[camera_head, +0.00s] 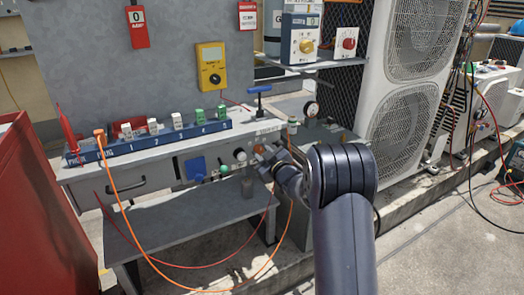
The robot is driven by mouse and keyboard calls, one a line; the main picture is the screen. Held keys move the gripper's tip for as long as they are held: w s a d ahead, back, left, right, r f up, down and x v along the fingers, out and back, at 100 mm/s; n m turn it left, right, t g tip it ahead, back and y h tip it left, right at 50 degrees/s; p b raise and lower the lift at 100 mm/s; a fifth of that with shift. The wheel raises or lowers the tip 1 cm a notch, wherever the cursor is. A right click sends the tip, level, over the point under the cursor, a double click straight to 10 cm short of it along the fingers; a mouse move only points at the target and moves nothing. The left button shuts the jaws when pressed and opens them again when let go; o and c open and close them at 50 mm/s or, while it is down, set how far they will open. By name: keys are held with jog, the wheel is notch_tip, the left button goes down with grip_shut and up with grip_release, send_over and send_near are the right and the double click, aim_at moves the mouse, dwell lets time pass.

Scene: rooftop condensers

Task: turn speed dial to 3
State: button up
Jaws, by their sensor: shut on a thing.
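My gripper (265,157) is at the right end of the workbench's front panel, reaching in from the right. It is shut on a small knob there, which I take to be the speed dial. The fingers largely hide this knob, and its pointer and numbers cannot be read. A pale round knob (240,155) and a green knob (224,170) sit on the same panel just left of my gripper.
The grey workbench (85,178) carries a blue numbered rail (152,142) with plugs and a blue T-handle (259,91). Orange and red cables hang in front. A red cabinet (40,215) stands left; condenser units (405,110) stand right. A yellow meter (211,67) hangs behind.

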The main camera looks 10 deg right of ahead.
jog(key=m+p, duration=0.2)
jog(key=m, duration=0.2)
jog(key=shift+r+p, duration=0.1)
jog(key=shift+p, duration=0.2)
jog(key=shift+m+p, duration=0.7)
jog(key=shift+m, duration=0.8)
jog(key=o, duration=1)
jog(key=shift+s+d, duration=0.1)
jog(key=p+v, duration=0.1)
jog(key=v, duration=0.9)
jog(key=shift+s, duration=0.3)
